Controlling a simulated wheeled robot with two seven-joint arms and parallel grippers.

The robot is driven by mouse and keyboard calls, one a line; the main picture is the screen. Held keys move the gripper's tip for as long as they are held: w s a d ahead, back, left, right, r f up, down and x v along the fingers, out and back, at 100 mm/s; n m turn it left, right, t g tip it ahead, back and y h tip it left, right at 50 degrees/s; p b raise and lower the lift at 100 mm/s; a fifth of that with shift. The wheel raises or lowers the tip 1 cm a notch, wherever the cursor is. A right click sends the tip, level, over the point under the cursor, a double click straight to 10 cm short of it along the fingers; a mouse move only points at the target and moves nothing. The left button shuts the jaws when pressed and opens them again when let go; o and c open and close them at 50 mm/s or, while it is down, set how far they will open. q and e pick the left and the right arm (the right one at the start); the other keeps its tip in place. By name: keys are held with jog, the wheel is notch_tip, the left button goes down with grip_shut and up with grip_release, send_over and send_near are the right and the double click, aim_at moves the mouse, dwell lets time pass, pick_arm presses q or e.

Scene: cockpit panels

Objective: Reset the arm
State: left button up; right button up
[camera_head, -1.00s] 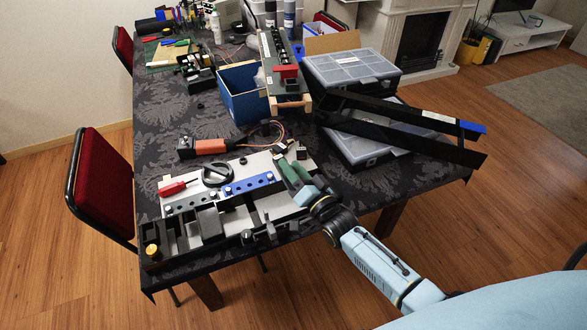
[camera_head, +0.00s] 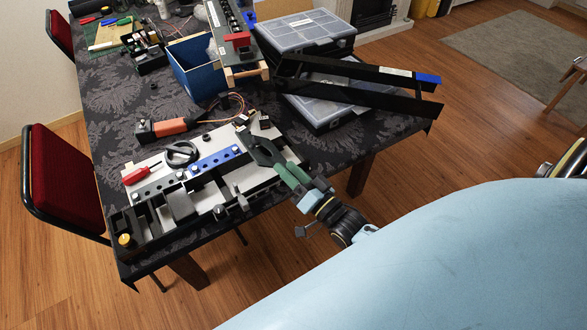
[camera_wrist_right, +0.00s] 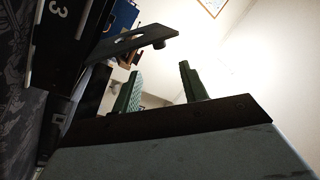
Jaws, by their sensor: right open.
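My right gripper (camera_head: 283,170) has green fingers and is at the right end of the cockpit panel (camera_head: 232,178), close to its edge. In the right wrist view, the two green fingers (camera_wrist_right: 160,72) stand apart with nothing between them. A dark flat piece with a hole (camera_wrist_right: 140,42) shows beyond the fingers there. In the head view a dark plate (camera_head: 262,150) lies in front of the fingertips; I cannot tell whether they touch it. My left gripper is not in view.
Behind are an orange tool (camera_head: 170,127), a blue bin (camera_head: 197,70) and grey cases (camera_head: 307,32) with a long black frame (camera_head: 355,84). A red chair (camera_head: 66,178) stands left.

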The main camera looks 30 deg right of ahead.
jog(key=shift+s+d+f, duration=0.1)
jog(key=shift+s+d, duration=0.05)
jog(key=shift+s, duration=0.45)
